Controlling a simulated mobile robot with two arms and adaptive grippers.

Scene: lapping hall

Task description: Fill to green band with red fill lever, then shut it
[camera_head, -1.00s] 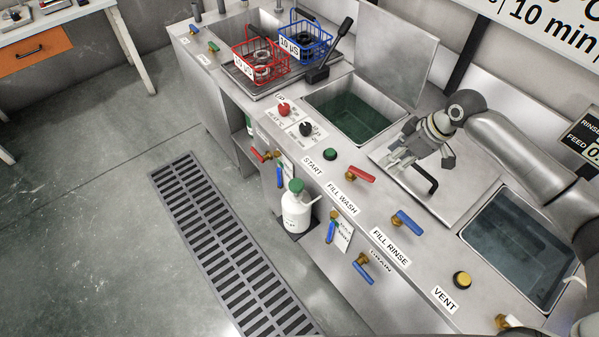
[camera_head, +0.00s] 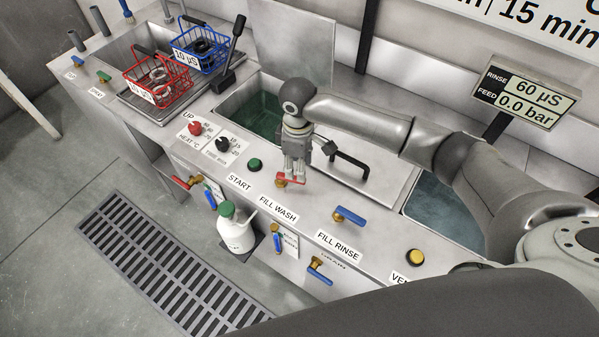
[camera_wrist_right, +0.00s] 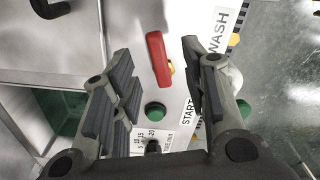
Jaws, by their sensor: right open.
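The red fill lever (camera_head: 290,180) sits on the steel counter behind the FILL WASH label (camera_head: 278,208). In the right wrist view the red lever (camera_wrist_right: 159,58) lies between and beyond the fingertips. My right gripper (camera_head: 295,172) is open and points down over the lever; in the wrist view its fingers (camera_wrist_right: 160,85) are apart, with nothing clearly gripped. Whether a finger touches the lever I cannot tell. The wash tank (camera_head: 262,112) holds dark green liquid, partly hidden by my right arm. No green band can be made out. My left gripper is not in view.
The blue FILL RINSE lever (camera_head: 348,215) is to the right, and the green START button (camera_head: 254,165) to the left. A lid with a black handle (camera_head: 350,160) lies behind. Red (camera_head: 158,82) and blue (camera_head: 200,48) baskets stand at the far left.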

